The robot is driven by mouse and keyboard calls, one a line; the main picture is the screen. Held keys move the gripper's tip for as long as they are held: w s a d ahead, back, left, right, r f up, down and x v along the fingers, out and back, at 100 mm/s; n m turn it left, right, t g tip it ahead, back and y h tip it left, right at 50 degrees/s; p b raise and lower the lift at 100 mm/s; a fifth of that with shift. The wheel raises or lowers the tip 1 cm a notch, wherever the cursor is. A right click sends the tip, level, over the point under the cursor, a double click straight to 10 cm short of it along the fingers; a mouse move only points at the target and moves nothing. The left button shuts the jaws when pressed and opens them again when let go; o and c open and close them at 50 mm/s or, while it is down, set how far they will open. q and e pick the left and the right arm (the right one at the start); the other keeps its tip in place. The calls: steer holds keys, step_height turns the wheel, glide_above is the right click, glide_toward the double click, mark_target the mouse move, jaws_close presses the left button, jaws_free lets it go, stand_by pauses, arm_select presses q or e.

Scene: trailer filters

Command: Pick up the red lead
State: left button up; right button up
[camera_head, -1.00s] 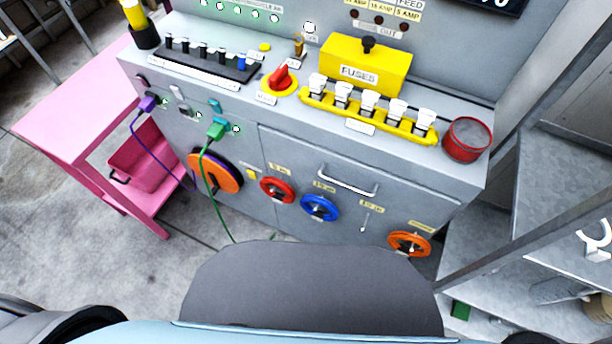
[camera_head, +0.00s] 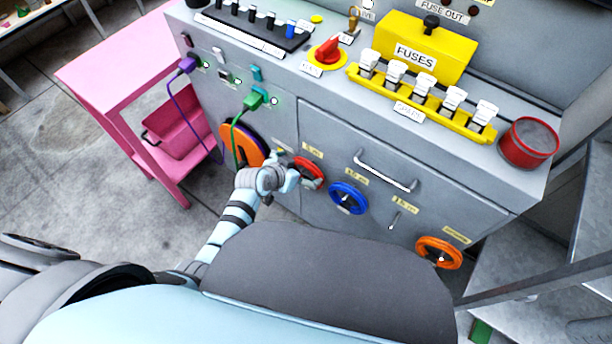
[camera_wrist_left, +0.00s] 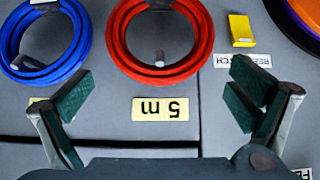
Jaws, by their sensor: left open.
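The red lead (camera_head: 318,165) is a coil hanging on the grey cabinet's front, between the orange coil and the blue coil. It also shows in the left wrist view (camera_wrist_left: 160,71), at the top centre, looped around a peg. My left gripper (camera_wrist_left: 163,90) is open and empty, its two green-padded fingers spread wide below the coil in that view. In the head view my left gripper (camera_head: 288,180) is just left of the red coil and partly overlaps it. Whether it touches the coil I cannot tell. My right gripper is not in view.
A blue coil (camera_head: 349,210) hangs to the right of the red one, with an orange coil (camera_head: 229,135) to its left. A drawer handle (camera_head: 385,172) juts out above. A green lead (camera_head: 257,99) hangs nearby. A pink cart (camera_head: 110,70) stands left.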

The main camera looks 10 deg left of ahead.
mark_target(305, 168)
arm_select(q)
steer(key=b+x, duration=0.1)
steer(key=x, duration=0.2)
steer(key=shift+s+f, duration=0.1)
steer(key=shift+f, duration=0.1)
steer(key=shift+r, duration=0.2)
steer(key=c, duration=1.4)
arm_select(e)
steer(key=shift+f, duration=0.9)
arm_select(q)
steer(key=shift+r, duration=0.1)
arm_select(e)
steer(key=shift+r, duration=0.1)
